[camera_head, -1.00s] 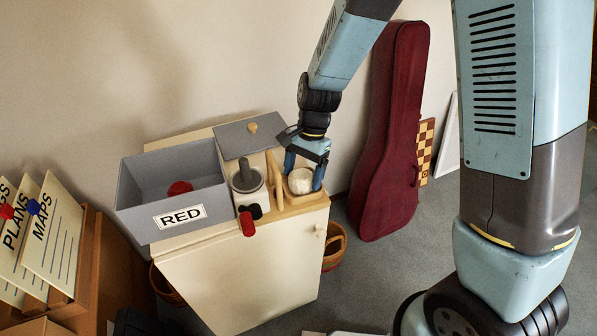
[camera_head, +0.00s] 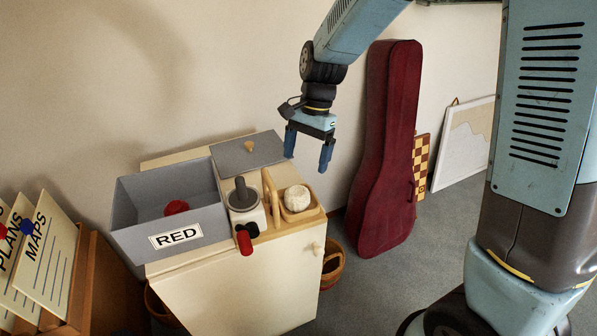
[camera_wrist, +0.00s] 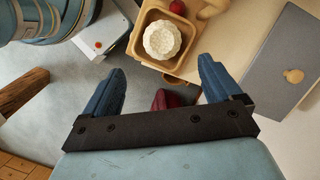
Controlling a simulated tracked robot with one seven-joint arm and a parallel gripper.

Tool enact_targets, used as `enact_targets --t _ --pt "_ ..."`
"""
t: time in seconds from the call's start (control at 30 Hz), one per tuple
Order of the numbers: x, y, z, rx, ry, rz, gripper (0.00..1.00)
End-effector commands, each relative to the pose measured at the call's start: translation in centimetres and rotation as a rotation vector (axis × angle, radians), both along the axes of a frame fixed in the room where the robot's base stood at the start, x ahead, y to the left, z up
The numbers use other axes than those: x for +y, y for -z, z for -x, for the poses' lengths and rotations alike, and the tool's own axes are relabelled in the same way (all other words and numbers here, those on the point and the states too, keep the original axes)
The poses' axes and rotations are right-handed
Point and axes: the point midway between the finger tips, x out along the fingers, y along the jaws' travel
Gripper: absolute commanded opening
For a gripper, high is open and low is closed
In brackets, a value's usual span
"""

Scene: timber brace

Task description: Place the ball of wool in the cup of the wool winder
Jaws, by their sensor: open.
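A white, ridged ball of wool (camera_head: 297,198) rests in a square wooden cup (camera_head: 316,209) on the right of the cream cabinet's top. Ball (camera_wrist: 162,40) and cup (camera_wrist: 141,46) also show in the wrist view. Beside the cup stands the wool winder (camera_head: 243,217), with a pale body, a dark grey post and a red-handled crank. An upright wooden piece stands between post and cup; I cannot tell how it joins them. My gripper (camera_head: 308,160) is open and empty above the cup, apart from the ball; it also shows in the wrist view (camera_wrist: 162,70).
A grey box (camera_head: 130,218) labelled RED, holding a red ball (camera_head: 176,207), stands left of the winder. A grey lid (camera_head: 247,153) with a wooden knob lies behind. A dark red instrument case (camera_head: 388,150) leans on the wall at right. A card holder is at far left.

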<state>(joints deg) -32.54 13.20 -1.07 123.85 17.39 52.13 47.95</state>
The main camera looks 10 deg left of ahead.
Motion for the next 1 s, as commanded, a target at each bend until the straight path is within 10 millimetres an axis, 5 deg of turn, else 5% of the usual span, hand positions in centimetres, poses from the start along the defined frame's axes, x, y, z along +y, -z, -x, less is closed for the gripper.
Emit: enact_targets --t 0.53,1.0 --pt "-1.1 -2.7 -0.5 -0.019 -0.009 -0.008 0.91" --pt "-13.0 -12.0 1.2 -0.301 -0.164 -0.062 0.91"
